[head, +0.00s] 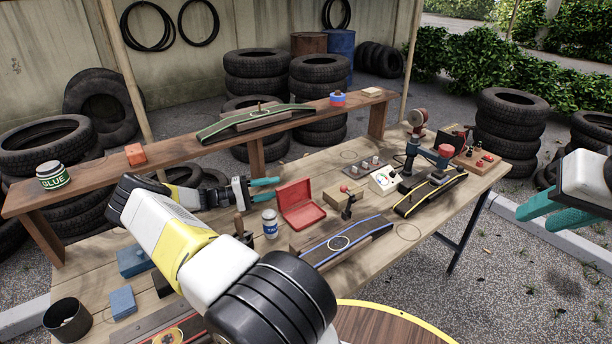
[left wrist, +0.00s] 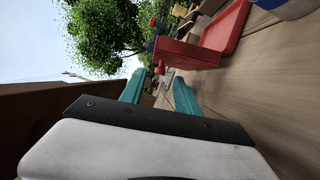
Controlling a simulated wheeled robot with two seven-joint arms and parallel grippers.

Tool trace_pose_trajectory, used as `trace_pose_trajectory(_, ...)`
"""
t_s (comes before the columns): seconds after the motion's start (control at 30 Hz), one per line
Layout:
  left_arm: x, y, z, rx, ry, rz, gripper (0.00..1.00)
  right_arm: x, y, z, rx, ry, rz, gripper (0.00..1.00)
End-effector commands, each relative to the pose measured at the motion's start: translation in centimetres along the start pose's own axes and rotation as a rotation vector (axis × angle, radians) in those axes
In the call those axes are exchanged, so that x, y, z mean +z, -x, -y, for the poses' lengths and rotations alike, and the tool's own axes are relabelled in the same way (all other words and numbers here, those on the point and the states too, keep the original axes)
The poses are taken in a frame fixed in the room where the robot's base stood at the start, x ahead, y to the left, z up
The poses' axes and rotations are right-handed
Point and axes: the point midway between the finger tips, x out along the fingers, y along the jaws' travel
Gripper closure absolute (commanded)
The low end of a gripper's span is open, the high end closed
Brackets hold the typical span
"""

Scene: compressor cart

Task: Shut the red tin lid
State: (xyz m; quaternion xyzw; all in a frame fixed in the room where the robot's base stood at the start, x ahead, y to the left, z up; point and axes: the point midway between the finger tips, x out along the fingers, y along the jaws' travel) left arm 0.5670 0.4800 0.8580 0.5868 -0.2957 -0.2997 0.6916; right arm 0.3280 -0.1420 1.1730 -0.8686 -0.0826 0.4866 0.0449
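The red tin (head: 304,214) sits on the workbench with its lid (head: 294,193) standing up, tilted back along its left rear side. In the left wrist view the raised lid (left wrist: 188,53) shows from behind, with the tin's base (left wrist: 236,25) beyond it. My left gripper (head: 264,189) is open and empty, just left of and behind the lid, its teal fingers apart. In the left wrist view my left fingers (left wrist: 158,93) point past the lid with nothing between them. My right gripper (head: 553,213) is open and empty at the right edge, off the bench.
A blue-and-white jar (head: 270,223) stands close left of the tin. A wooden block (head: 344,191) with a dark clamp is to its right, and a blue-edged strip (head: 345,242) lies in front. A raised plank shelf (head: 90,185) runs behind my left gripper.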

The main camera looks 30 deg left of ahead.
Motion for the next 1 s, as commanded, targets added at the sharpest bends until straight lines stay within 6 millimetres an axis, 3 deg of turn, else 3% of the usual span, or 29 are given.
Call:
trace_pose_trajectory(0.2,0.0,-2.7,0.0,0.0,0.0,-0.001,0.61,0.0,0.0,0.0,0.0,0.0,0.0,0.69)
trace_pose_trajectory(0.57,0.0,-3.3,0.0,-0.001,-0.001,-0.002,0.61,0.0,0.0,0.0,0.0,0.0,0.0,0.69)
trace_pose_trajectory(0.77,0.0,-3.3,0.0,-0.001,-0.001,-0.002,1.0,0.0,0.0,0.0,0.0,0.0,0.0,0.69)
trace_pose_trajectory(1.0,-0.1,-3.3,0.0,-0.001,-0.001,-0.002,1.0,0.0,0.0,0.0,0.0,0.0,0.0,0.69)
